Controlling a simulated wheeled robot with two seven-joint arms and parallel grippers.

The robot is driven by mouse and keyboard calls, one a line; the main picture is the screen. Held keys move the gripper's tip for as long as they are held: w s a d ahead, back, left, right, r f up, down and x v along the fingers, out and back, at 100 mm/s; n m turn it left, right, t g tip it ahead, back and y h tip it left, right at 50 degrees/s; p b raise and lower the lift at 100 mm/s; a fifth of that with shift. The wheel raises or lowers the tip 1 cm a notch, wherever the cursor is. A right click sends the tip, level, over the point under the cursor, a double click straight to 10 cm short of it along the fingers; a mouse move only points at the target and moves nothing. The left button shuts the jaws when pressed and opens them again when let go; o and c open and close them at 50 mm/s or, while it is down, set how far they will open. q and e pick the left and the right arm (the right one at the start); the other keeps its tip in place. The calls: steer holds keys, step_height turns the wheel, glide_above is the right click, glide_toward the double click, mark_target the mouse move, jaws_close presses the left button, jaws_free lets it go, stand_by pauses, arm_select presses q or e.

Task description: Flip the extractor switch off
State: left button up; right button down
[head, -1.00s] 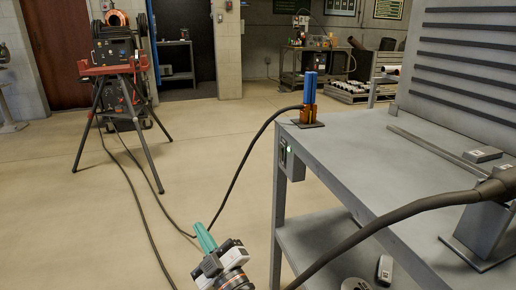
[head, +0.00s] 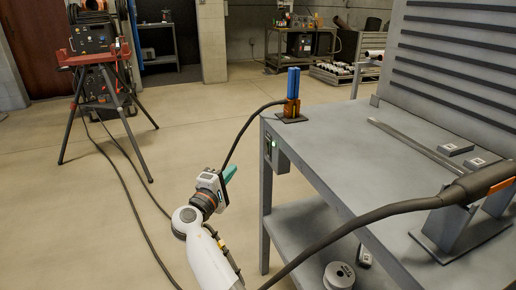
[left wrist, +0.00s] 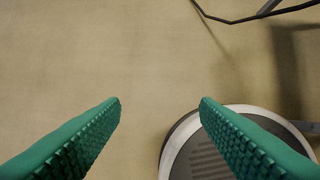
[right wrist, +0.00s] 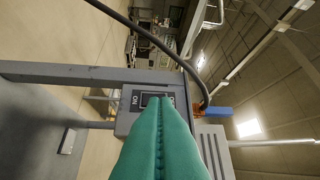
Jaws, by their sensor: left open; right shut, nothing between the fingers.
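The extractor switch box (head: 277,155) is a small grey box at the near left corner of the workbench (head: 350,150), with a green light on its face. In the right wrist view the box (right wrist: 125,122) lies straight ahead, its dark switch panel (right wrist: 136,99) carrying a sideways "ON" label; my fingers partly cover the panel. My right gripper (head: 231,173) is shut and empty, left of the box in the head view and pointing toward it. Contact is not visible. My left gripper (left wrist: 160,102) is open and empty above the floor, and outside the head view.
A thick dark hose (head: 390,210) crosses in front of the bench. A blue-and-orange tool holder (head: 292,95) stands on the bench corner above the box. A white spool (head: 339,275) sits on the lower shelf. A red-topped stand (head: 92,57) and cables occupy the floor at left.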

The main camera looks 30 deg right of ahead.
arm_select(q)
steer(key=shift+w+d+r+t+h+b, duration=0.15)
steer(key=shift+w+d+r+t+b, duration=0.1)
steer(key=shift+w+t, duration=0.45)
steer(key=shift+w+d+r+t+h+b, duration=0.1)
steer(key=shift+w+d+r+t, duration=0.25)
steer(key=shift+w, duration=0.6)
steer(key=shift+w+d+r+t+h+b, duration=0.2)
steer(key=shift+w+t, duration=0.35)
steer(key=shift+w, duration=0.25)
arm_select(e)
glide_toward(266, 147)
steer(key=w+x, duration=0.1)
steer(key=x, duration=0.6)
steer(key=shift+a+r, duration=0.35)
arm_select(q)
steer(key=shift+s+a+f+g, duration=0.25)
steer(key=shift+s+g, duration=0.15)
steer(key=shift+s, duration=0.2)
arm_select(e)
steer(key=shift+d+r, duration=0.15)
steer(key=shift+d, duration=0.1)
